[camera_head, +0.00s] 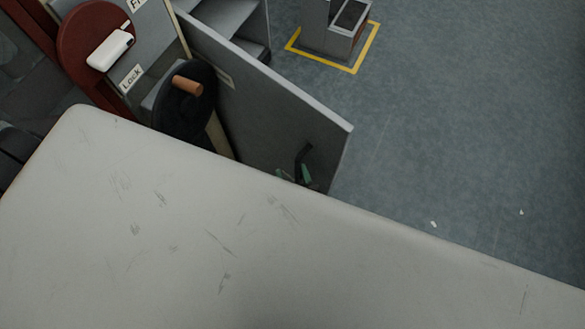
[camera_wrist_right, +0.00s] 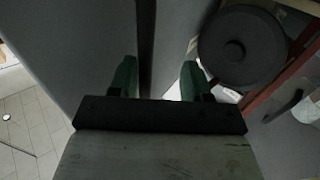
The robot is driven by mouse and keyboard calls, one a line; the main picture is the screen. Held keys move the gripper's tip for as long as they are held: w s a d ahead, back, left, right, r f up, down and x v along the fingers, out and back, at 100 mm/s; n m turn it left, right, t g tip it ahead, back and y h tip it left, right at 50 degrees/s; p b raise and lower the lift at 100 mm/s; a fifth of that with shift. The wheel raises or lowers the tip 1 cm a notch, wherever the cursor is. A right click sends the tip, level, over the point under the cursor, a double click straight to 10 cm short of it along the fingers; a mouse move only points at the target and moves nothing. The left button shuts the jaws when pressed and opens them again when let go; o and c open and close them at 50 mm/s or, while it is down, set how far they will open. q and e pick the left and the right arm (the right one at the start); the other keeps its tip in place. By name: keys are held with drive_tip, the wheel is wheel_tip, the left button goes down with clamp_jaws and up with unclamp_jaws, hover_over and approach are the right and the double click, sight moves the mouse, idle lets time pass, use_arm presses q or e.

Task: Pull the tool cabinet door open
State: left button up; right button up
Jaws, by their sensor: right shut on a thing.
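The tool cabinet door (camera_head: 270,95) is a grey panel in the head view, swung outward from the cabinet (camera_head: 228,18), whose grey shelves show behind it. A dark handle (camera_head: 302,153) is on the near face, close to the door's free edge. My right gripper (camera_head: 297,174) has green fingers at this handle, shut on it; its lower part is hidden. In the right wrist view the gripper (camera_wrist_right: 157,82) has its fingers on either side of a dark upright bar, beside the grey door (camera_wrist_right: 75,45). My left gripper is not in view.
A black wheel with an orange knob (camera_head: 187,85) stands left of the door, near a red disc (camera_head: 82,28) and a white device (camera_head: 110,50). A grey unit (camera_head: 335,28) stands inside yellow floor marking. Open floor (camera_head: 470,120) lies right of the door.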

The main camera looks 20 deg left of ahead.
drive_tip(key=v, duration=1)
drive_tip(key=shift+s+d+b, duration=0.2)
drive_tip(key=shift+s+b, duration=0.1)
drive_tip(key=shift+s, duration=0.05)
drive_tip(key=s+d+f+m+g+h, duration=0.1)
drive_tip(key=d+f+g+h, duration=0.1)
drive_tip(key=d+f, duration=0.5)
drive_tip(key=s+d+f+g+h, duration=0.1)
drive_tip(key=d+f+g+h, duration=0.15)
drive_tip(key=f, duration=0.75)
drive_tip(key=s+d+f+m+g+h, duration=0.1)
drive_tip(key=s+d+f+g+h, duration=0.2)
drive_tip(key=f, duration=0.6)
drive_tip(key=s+d+f+m+g+h, duration=0.1)
drive_tip(key=s+d+f+g, duration=0.2)
drive_tip(key=s+d+f, duration=0.2)
drive_tip(key=s+d+f+m+g+h, duration=0.1)
drive_tip(key=s+d+f, duration=0.4)
drive_tip(key=d, duration=0.5)
drive_tip(key=shift+s+d+f+m+g+h, duration=0.2)
drive_tip(key=shift+d+f+m+g+h, duration=0.25)
drive_tip(key=shift+g, duration=0.6)
